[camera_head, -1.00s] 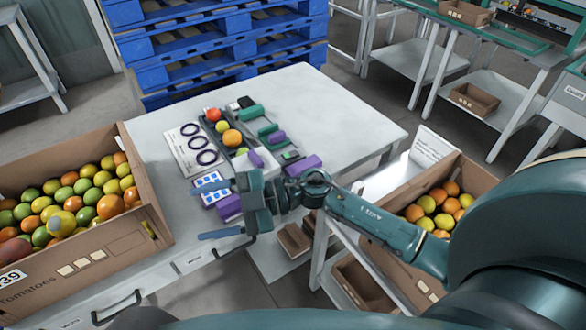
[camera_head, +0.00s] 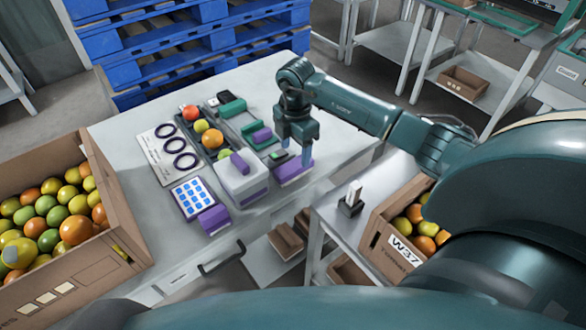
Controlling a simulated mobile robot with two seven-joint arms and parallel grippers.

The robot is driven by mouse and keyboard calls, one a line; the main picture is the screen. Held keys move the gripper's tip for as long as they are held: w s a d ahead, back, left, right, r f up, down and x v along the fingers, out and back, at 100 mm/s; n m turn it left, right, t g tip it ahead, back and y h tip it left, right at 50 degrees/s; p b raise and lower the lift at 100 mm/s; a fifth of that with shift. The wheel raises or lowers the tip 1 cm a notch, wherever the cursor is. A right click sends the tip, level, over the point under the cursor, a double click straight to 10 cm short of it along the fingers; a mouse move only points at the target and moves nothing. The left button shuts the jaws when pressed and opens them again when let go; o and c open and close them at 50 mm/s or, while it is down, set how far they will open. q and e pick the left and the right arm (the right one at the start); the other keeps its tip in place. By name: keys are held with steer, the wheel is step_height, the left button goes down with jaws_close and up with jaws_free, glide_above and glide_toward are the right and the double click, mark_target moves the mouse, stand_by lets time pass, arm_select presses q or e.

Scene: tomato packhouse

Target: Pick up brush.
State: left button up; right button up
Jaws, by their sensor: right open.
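No item on the white table (camera_head: 110,150) shows clearly as a brush; the small tools there are too small to tell apart. They include a green block-like item (camera_head: 232,108), a long green item (camera_head: 257,143), a purple piece (camera_head: 262,135) and a purple item (camera_head: 290,172) near the front right edge. My right gripper (camera_head: 294,148) is open, pointing down over the right part of the table, just above the purple item and partly hiding it. I see nothing between its fingers. My left gripper is not in view.
A tomato carton (camera_head: 125,215) stands left. Another carton (camera_head: 375,240) and a small dark holder (camera_head: 350,205) are right.

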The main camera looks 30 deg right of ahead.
mark_target(294, 164)
steer(key=f, duration=0.6)
steer(key=shift+s+a+f, duration=0.1)
steer(key=shift+a+f, duration=0.1)
steer(key=shift+a, duration=0.1)
steer(key=shift+r, duration=0.1)
steer(key=c, duration=1.1)
